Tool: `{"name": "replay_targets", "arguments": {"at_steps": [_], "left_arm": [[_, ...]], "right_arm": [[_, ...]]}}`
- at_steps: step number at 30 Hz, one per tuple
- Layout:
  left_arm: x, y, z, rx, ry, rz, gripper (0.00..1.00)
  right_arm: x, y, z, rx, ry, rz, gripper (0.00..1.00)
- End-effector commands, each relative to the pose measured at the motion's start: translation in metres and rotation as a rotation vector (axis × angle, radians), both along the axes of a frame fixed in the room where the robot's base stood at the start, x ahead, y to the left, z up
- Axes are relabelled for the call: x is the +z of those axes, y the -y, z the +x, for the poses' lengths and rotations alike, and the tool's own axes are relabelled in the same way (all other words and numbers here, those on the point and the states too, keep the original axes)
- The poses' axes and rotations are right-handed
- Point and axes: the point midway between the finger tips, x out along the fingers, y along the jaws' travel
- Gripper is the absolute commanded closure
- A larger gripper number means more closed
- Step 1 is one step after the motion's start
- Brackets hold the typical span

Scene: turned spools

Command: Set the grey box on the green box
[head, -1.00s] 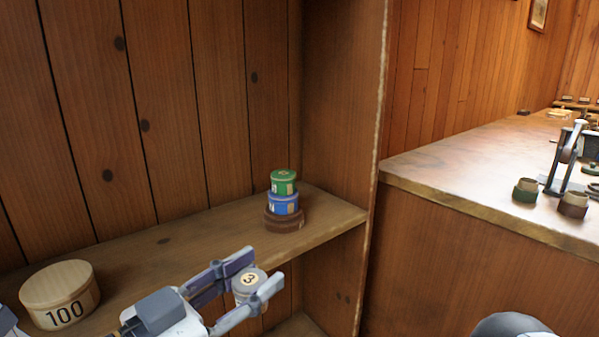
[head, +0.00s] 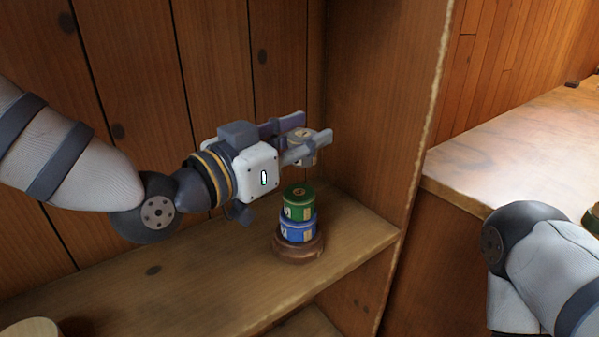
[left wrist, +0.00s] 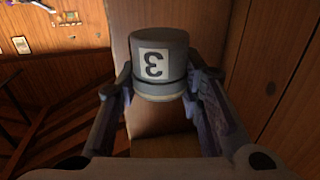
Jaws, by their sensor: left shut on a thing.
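My left gripper (head: 297,147) is shut on the grey box (head: 301,155), a small round box with a 3 label. The grey box also shows between the fingers in the left wrist view (left wrist: 158,62). In the head view it is partly hidden by the fingers. The green box (head: 297,208) is round and stands upright on a blue box (head: 298,229), which sits on a brown round base (head: 299,246) on the shelf. The grey box is held above the green box, apart from it in the picture. My right gripper is not in view; only my right arm shows.
The wooden shelf (head: 205,285) runs along the back panelling, with a side wall (head: 372,130) close to the right of the stack. A pale round box (head: 32,329) stands at the lower left. A counter (head: 520,135) lies beyond the side wall.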

Motion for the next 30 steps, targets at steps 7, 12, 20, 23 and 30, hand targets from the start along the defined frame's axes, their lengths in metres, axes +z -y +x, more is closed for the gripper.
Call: {"name": "replay_targets", "arguments": {"at_steps": [7, 12, 20, 23, 30], "left_arm": [[-0.043, -0.004, 0.031, -0.002, -0.006, 0.000, 0.85], [-0.064, -0.005, 0.040, -0.003, -0.009, 0.002, 0.85], [-0.080, -0.005, 0.038, -0.003, 0.000, 0.001, 0.85], [-0.081, -0.005, 0.038, -0.003, 0.000, 0.001, 0.85], [-0.084, -0.005, 0.038, -0.003, 0.000, 0.001, 0.46]], "right_arm": [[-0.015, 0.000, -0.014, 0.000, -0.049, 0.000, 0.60], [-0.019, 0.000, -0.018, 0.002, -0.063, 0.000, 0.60], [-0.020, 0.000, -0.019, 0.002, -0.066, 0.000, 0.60], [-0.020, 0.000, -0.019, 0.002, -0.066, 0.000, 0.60], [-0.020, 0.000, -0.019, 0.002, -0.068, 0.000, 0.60]]}}
